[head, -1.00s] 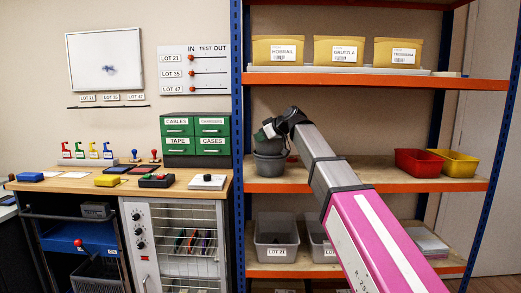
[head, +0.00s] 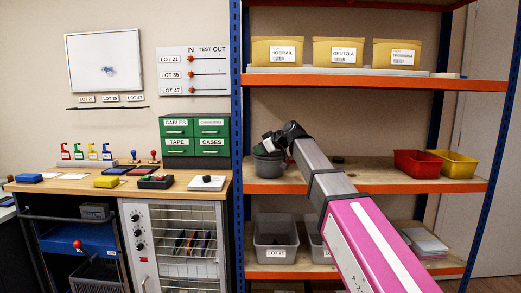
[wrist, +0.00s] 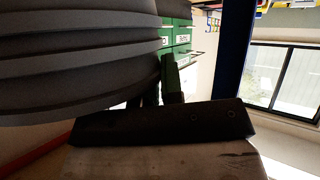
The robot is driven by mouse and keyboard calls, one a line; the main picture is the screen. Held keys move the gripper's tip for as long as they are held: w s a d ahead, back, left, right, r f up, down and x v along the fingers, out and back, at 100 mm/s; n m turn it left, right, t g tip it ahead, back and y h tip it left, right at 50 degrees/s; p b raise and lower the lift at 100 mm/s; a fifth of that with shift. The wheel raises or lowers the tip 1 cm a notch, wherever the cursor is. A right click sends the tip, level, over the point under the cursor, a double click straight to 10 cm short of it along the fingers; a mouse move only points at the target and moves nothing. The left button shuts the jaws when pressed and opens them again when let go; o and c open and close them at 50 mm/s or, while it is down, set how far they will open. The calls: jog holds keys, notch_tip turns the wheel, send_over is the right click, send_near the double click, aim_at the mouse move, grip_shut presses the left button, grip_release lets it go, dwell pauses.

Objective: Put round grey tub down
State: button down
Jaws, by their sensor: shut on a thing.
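A round grey tub (head: 268,168) stands at the left end of the middle shelf, beside the blue post. In the wrist view, several dark grey rims (wrist: 75,55) lie close one above another, like nested tubs; I cannot tell exactly where one ends. My gripper (head: 267,144) is at the top of the tub and shut on a tub's rim. My gripper and wrist partly hide the held tub in the head view.
The middle shelf (head: 365,178) has free room right of the tub, with a small black thing (head: 338,160) at the back. Red (head: 417,164) and yellow (head: 453,166) bins stand at its right. The blue post (head: 238,110) is close on the left.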

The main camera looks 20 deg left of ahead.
jog(key=c, duration=1.3)
grip_release()
jog(key=shift+o, duration=0.2)
jog(key=shift+r, duration=0.35)
jog(key=v, duration=1.2)
jog(key=shift+r, duration=0.15)
jog(key=shift+d, duration=0.1)
